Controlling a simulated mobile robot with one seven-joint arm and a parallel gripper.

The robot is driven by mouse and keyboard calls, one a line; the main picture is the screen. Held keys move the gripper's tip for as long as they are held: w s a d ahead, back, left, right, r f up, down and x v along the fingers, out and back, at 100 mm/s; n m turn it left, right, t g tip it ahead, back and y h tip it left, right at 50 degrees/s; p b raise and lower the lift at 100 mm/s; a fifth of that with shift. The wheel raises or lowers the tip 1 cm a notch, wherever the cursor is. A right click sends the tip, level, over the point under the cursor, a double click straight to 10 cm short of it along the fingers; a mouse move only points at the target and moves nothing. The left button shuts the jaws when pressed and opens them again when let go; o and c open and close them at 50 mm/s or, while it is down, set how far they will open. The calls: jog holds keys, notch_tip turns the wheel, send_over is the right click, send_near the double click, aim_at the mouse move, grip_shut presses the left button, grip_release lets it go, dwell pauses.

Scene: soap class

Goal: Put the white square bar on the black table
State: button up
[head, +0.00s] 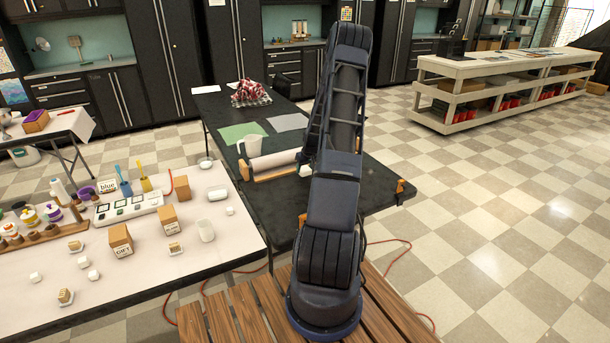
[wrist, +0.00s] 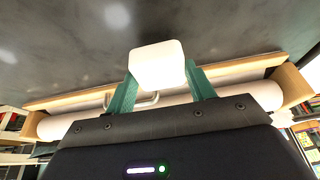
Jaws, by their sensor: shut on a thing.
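The white square bar (wrist: 157,66) has rounded corners and sits between the teal fingers of my gripper (wrist: 160,88) in the wrist view. The fingers are shut on its sides. The dark surface of the black table (wrist: 225,35) fills the top of that view; I cannot tell whether the bar touches it. In the head view, the black table (head: 268,205) stands beyond my base, and my arm reaches over it. A small white patch (head: 305,170) beside the arm appears to be the bar, near the paper roll; my arm hides most of the gripper there.
A white paper roll (head: 272,161) in a wooden holder lies across the black table, close to my gripper. A white pitcher (head: 250,145), green sheet (head: 240,132) and checked cloth (head: 250,93) are farther back. A cluttered white table (head: 150,285) stands left. The black table's near part is clear.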

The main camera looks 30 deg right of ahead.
aim_at(306, 170)
jog(key=shift+f, duration=1.8)
jog(key=shift+f, duration=0.1)
jog(key=o, duration=1)
